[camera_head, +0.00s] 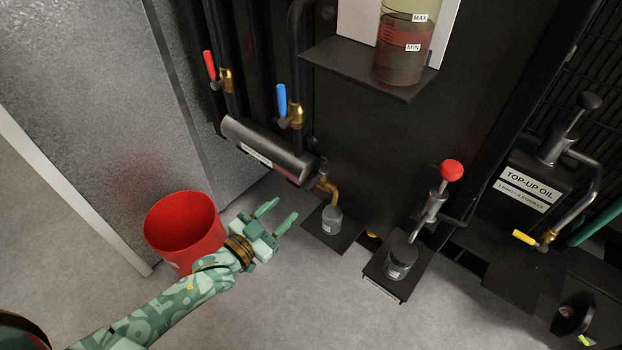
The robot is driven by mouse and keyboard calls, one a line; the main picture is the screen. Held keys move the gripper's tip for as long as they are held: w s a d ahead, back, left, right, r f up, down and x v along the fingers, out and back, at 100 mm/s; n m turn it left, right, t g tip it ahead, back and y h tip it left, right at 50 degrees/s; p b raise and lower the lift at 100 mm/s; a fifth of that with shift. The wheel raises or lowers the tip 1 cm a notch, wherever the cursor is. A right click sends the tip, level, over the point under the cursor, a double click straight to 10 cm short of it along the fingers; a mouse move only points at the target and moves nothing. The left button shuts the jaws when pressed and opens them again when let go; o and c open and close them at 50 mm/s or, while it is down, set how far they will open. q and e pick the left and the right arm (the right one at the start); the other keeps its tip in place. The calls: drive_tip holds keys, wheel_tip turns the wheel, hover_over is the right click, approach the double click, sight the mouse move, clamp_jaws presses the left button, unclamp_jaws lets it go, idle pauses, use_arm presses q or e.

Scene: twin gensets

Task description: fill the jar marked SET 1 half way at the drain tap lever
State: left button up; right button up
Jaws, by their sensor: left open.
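A small grey lidded jar (332,218) stands on a black plate (317,236) under a brass tap (328,187) at the end of a horizontal cylinder. A second, darker jar (401,262) stands on a black stand (385,285) below a red-knobbed lever (451,171). The jar markings are too small to read, so I cannot tell which is SET 1. My left gripper (281,213) is open and empty, left of the grey jar and apart from it. My right gripper is not in view.
A red bucket (182,226) stands on the floor beside my left wrist. Red (209,65) and blue (282,98) valve levers sit on pipes above the cylinder. A shelf (352,68) holds a MAX/MIN vessel (402,62). A TOP-UP OIL unit (527,186) stands right. The front floor is clear.

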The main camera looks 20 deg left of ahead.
sight(305, 189)
use_arm(q)
drive_tip(key=b+x, duration=0.1)
drive_tip(key=x, duration=0.2)
drive_tip(key=b+x, duration=0.1)
drive_tip(key=x, duration=0.3)
drive_tip(key=b+x, duration=0.1)
drive_tip(key=x, duration=0.3)
drive_tip(key=shift+w+f, duration=0.1)
drive_tip(key=shift+f, duration=0.2)
drive_tip(key=shift+w+d+r, duration=0.15)
drive_tip(key=shift+w, duration=0.3)
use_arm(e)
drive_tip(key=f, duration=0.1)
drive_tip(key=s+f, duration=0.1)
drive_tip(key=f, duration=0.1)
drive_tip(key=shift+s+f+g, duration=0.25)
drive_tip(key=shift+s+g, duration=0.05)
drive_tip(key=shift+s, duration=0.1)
use_arm(q)
clamp_jaws()
